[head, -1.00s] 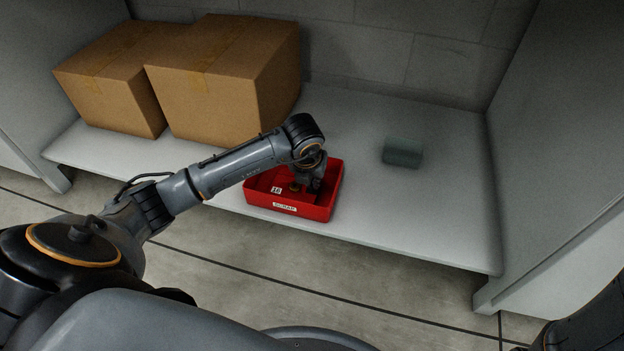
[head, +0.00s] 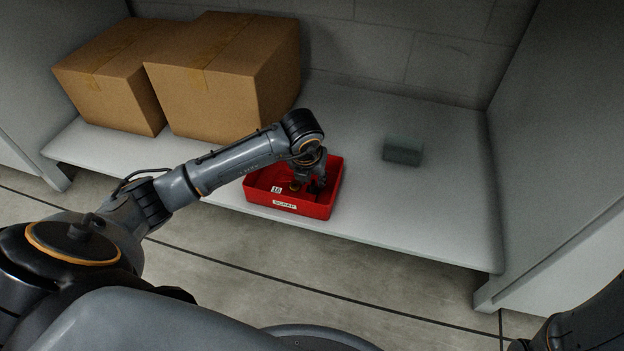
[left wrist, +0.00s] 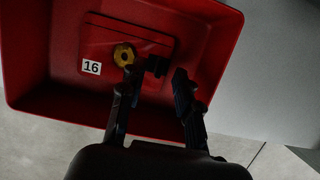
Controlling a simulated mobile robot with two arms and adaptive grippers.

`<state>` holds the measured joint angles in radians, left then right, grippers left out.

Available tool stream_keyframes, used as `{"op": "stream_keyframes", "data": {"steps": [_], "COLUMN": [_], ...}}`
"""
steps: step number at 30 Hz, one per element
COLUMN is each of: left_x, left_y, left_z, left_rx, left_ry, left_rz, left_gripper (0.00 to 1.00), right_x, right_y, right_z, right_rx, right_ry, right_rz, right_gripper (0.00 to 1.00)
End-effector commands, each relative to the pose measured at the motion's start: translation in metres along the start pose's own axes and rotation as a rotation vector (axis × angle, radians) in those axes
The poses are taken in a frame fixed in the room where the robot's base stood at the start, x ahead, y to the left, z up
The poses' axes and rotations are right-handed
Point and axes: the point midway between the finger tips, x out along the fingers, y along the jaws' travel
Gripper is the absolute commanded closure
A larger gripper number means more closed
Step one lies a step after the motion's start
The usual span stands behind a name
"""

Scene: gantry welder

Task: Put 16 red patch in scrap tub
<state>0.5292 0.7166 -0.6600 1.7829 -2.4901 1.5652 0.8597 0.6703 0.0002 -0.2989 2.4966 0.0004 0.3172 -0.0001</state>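The red scrap tub (head: 322,208) stands on the pale shelf, with a SCRAP label on its front; it fills much of the left wrist view (left wrist: 30,75). The red patch 16 (left wrist: 104,48) lies inside the tub, with a white 16 label, a brass-coloured ring and a dark knob on it. Its label also shows in the head view (head: 276,189). My left gripper (left wrist: 157,76) is over the tub, its fingers apart and empty, with the dark knob showing beyond the gap between them. My right gripper is not in view; only part of my right arm shows at the lower right.
Two cardboard boxes (head: 225,85) stand on the shelf behind and left of the tub. A grey-green block (head: 403,152) lies to the right of the tub. The shelf between block and tub is clear. Grey side panels (head: 550,130) bound the shelf.

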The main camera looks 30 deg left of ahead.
Motion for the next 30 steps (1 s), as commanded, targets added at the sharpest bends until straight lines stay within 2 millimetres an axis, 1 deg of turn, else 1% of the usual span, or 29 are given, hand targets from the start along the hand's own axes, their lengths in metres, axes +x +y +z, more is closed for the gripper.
{"op": "stream_keyframes", "data": {"steps": [1,6,9,12,15,18,24,26,29,30], "left_x": [-0.01,-0.048,-0.068,-0.085,-0.096,-0.103,-0.105,-0.106,-0.111,-0.115], "left_y": [0.0,0.0,0.0,0.0,0.0,0.0,-0.002,-0.009,-0.038,-0.054], "left_z": [0.002,0.001,0.001,0.001,0.001,0.0,-0.002,-0.008,-0.033,-0.049], "left_rx": [0.002,0.003,0.002,0.002,0.001,0.001,0.006,0.023,0.091,0.129], "left_ry": [-0.006,-0.007,-0.006,-0.006,-0.004,-0.002,0.004,0.024,0.101,0.147], "left_rz": [0.0,0.0,-0.001,-0.001,0.0,0.001,-0.006,-0.031,-0.14,-0.208], "left_gripper": [0.67,0.67,0.67,0.67,0.67,0.67,0.67,0.67,0.67,0.67], "right_x": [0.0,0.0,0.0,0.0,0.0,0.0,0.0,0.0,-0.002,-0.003], "right_y": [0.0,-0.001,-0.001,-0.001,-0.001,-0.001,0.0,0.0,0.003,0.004], "right_z": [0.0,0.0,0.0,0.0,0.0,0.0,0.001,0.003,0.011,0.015], "right_rx": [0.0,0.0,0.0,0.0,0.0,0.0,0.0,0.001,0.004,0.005], "right_ry": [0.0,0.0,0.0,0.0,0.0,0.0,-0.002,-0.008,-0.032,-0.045], "right_rz": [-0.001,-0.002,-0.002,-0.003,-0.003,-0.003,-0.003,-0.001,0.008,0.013], "right_gripper": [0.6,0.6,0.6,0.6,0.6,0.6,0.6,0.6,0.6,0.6]}}
